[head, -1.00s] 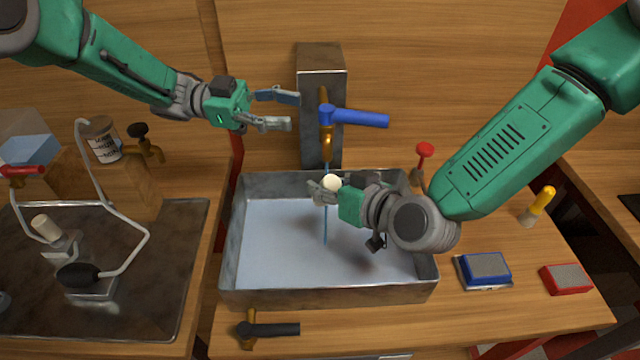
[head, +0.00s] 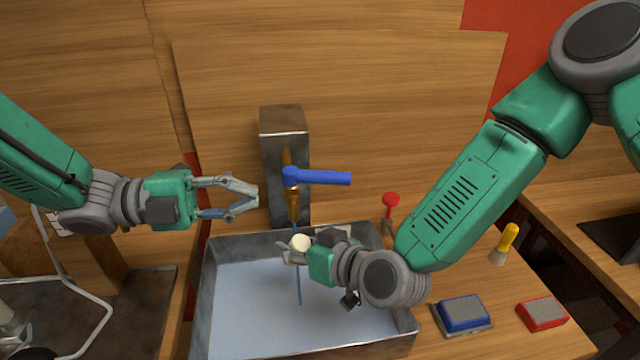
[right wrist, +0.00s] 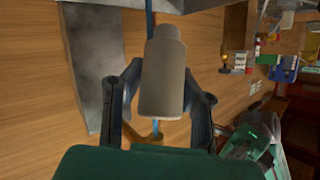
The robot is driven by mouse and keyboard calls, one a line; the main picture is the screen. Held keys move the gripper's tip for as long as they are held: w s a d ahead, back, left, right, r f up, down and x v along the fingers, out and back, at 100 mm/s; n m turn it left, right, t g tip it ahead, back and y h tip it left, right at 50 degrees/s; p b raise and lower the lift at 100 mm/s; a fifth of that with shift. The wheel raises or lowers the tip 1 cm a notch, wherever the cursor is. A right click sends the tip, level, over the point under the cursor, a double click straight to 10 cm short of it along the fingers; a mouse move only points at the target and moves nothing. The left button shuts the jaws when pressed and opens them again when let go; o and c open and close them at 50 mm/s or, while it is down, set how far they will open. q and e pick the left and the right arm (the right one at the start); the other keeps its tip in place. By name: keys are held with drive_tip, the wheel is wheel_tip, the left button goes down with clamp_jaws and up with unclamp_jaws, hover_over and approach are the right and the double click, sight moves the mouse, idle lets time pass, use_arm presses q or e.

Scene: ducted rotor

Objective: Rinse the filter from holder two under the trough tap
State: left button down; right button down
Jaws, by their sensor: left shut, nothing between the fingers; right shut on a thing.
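My right gripper (head: 291,250) is shut on the pale cylindrical filter (head: 300,242) and holds it over the trough (head: 208,290). In the right wrist view the filter (right wrist: 163,75) sits between the two fingers. The trough tap (head: 291,190) is brass with a blue lever (head: 325,178) pointing right, on a metal post. A thin blue water stream (head: 298,280) runs from the spout, meets the filter's place and continues into the trough. My left gripper (head: 256,197) is shut and empty, left of the tap and a little below its lever.
A red-topped knob (head: 390,200) stands behind the trough's right end. A blue block (head: 464,312), a red block (head: 542,315) and a yellow-handled tool (head: 508,242) are on the bench at right. A dark metal surface with a bent tube (head: 95,310) lies at left.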

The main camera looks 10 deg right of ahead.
sight(320, 177)
drive_tip(key=shift+d, duration=0.1)
use_arm(q)
drive_tip(key=w+d+f+m, duration=0.1)
drive_tip(key=w+d, duration=0.1)
drive_tip(key=d, duration=0.9)
drive_tip(key=shift+w, duration=0.1)
